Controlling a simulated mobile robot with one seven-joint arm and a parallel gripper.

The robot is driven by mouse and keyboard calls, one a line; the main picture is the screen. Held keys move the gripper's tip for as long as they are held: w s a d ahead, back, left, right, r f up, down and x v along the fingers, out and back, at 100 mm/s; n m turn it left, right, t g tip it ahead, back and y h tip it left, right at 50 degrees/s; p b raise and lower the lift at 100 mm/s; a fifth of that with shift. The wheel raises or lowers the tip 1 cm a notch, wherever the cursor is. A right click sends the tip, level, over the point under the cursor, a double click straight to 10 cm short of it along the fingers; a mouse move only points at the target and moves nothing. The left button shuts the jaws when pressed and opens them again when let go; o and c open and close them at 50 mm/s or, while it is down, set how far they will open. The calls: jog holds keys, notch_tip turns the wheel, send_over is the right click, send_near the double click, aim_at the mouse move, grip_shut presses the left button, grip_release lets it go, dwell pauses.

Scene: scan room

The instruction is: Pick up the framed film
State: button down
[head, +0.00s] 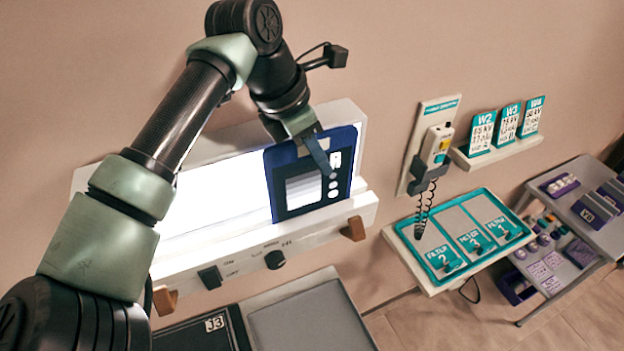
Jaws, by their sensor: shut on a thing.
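The framed film (281,204) is a dark blue frame with a pale window and several white dots down its right side. It stands in front of the lit white panel of a wall light box (200,262), near that panel's right end. My gripper (324,165) reaches down from above and is shut on the upper part of the frame. One finger shows in front of the frame; the other is hidden behind it. I cannot tell whether the frame's lower edge touches the light box ledge.
A handset with a coiled cord (436,145) hangs on the wall to the right. Beyond it are a shelf of teal cards (497,148), a teal-edged filter tray (403,232) and a grey cart (587,170). A grey pad (310,320) lies below the light box.

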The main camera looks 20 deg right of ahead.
jog(key=shift+r, duration=0.1)
dwell(0.4)
notch_tip(320, 180, up, 10)
jog(key=b, duration=0.3)
jog(key=shift+r, duration=0.15)
dwell(0.4)
notch_tip(320, 180, up, 9)
jog(key=p, duration=0.9)
